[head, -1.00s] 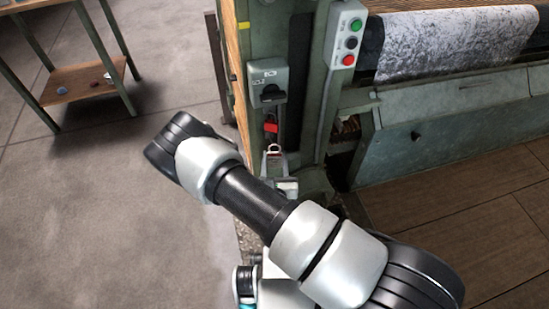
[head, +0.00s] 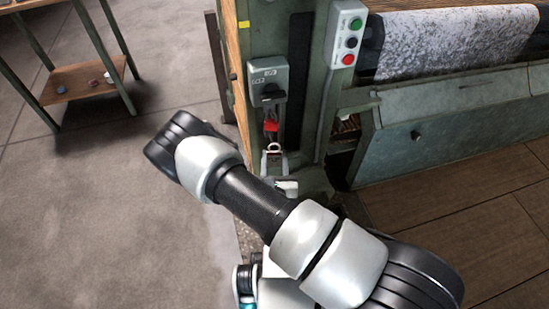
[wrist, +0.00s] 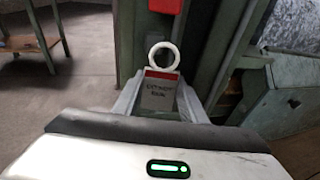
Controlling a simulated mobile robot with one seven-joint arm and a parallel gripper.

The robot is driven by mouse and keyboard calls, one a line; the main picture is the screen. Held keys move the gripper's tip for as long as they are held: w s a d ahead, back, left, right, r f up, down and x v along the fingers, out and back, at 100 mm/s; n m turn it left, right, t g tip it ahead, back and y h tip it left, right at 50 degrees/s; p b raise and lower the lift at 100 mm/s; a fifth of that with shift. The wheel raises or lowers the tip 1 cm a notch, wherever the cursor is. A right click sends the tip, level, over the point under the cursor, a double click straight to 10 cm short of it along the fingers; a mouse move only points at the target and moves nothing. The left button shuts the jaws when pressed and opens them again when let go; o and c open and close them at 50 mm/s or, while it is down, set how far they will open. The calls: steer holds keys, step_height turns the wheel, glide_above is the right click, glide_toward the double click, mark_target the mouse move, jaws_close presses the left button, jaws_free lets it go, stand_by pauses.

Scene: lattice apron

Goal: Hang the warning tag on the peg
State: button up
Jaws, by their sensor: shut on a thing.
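The warning tag is a grey plate (wrist: 159,96) with a red strip, dark lettering and a white ring (wrist: 163,56) on top. In the wrist view it stands upright between the two fingers of my gripper (wrist: 160,101), which is shut on it. In the head view my gripper (head: 274,163) is in front of the green machine post, and the tag's ring (head: 274,147) shows above the fingers. The ring is just below a red block (head: 271,127), which also shows at the top of the wrist view (wrist: 165,5). I cannot make out the peg.
A grey switch box (head: 267,83) with a black knob is on the post above the red block. A button panel (head: 347,38) is to the right. A shelf table (head: 85,78) stands at the far left. Open floor lies left of the post.

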steer(key=shift+w+a, duration=0.1)
steer(key=shift+w, duration=0.15)
steer(key=shift+w+a, duration=0.2)
steer(key=shift+w, duration=0.55)
steer(key=shift+w+a, duration=0.2)
steer(key=shift+w, duration=0.5)
steer(key=shift+w+f+b, duration=0.2)
steer(key=shift+f+b, duration=0.2)
steer(key=shift+f, duration=0.1)
stand_by(0.4)
stand_by(0.5)
steer(key=o, duration=1.1)
steer(key=shift+c, duration=0.2)
steer(key=s+r+p, duration=0.3)
steer(key=s, duration=1.4)
